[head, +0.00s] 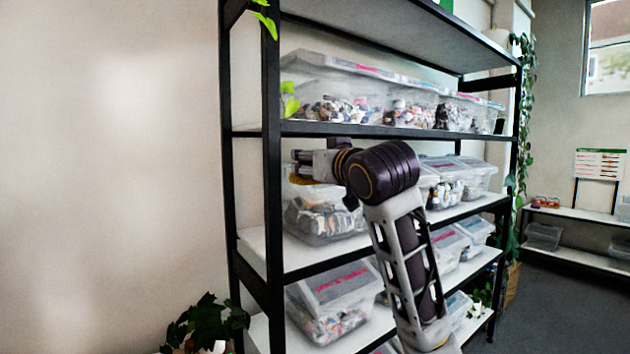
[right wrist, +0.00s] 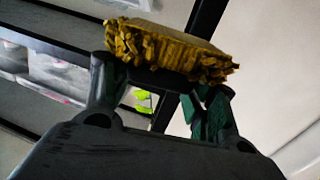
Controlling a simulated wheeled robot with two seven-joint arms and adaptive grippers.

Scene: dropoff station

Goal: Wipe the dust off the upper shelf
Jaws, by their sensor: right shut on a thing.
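A black-framed rack stands in the middle of the head view. Its top shelf (head: 400,25) shows at the upper edge, and the shelf below it (head: 390,131) holds lidded clear bins. I cannot see dust on either. My right gripper (head: 306,163) is below that second shelf, in front of a bin on the shelf beneath. A little of the yellow (head: 302,181) shows in the head view. My left gripper is out of view.
Clear bins (head: 325,220) fill the lower shelves. Black rack posts (head: 272,200) stand close to my right gripper. Leaves hang at the top left post, and a potted plant (head: 205,325) stands at the lower left. The floor (head: 560,300) is clear at right.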

